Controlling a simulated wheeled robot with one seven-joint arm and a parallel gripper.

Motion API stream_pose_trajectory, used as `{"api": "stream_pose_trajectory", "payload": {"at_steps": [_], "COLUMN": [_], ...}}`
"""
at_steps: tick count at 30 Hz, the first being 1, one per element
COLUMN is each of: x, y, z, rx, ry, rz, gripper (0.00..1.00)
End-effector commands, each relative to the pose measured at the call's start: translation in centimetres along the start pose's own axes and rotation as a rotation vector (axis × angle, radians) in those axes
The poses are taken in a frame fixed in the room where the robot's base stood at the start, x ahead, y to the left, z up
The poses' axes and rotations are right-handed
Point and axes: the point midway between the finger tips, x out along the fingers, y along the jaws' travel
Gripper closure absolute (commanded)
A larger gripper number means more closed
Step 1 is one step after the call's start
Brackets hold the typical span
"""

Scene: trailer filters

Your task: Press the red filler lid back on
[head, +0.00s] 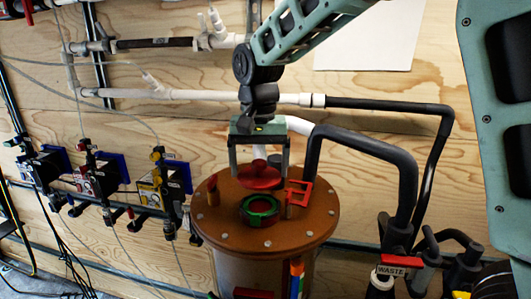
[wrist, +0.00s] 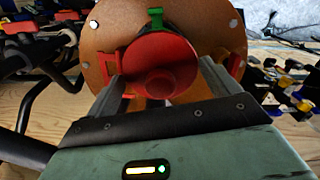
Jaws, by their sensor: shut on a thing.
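The red filler lid (head: 260,178) is held between the fingers of my gripper (head: 259,166), above the brown round tank top. In the wrist view the lid (wrist: 160,68) fills the space between the two fingers. The filler opening (head: 260,211) has a green ring with a dark red inside and sits on the tank top, a little in front of and below the lid in the head view. The lid looks apart from the opening. In the wrist view only a green piece (wrist: 155,17) shows beyond the lid, which hides the opening.
The tank top (head: 318,222) has bolts around its rim and a red bracket (head: 299,193) right of the opening. A thick black pipe (head: 407,170) rises close on the right. Coloured valves (head: 100,180) line the wall at left.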

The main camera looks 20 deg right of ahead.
Motion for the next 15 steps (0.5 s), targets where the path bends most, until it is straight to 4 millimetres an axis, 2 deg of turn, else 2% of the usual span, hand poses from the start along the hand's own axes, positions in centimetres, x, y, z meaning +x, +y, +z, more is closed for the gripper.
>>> {"api": "stream_pose_trajectory", "payload": {"at_steps": [8, 15], "x": [0.9, 2.9], "y": [0.0, 0.0], "z": [0.0, 0.0], "rx": [0.000, 0.000], "ry": [0.000, 0.000], "rz": [0.000, 0.000], "gripper": [0.35, 0.35]}}
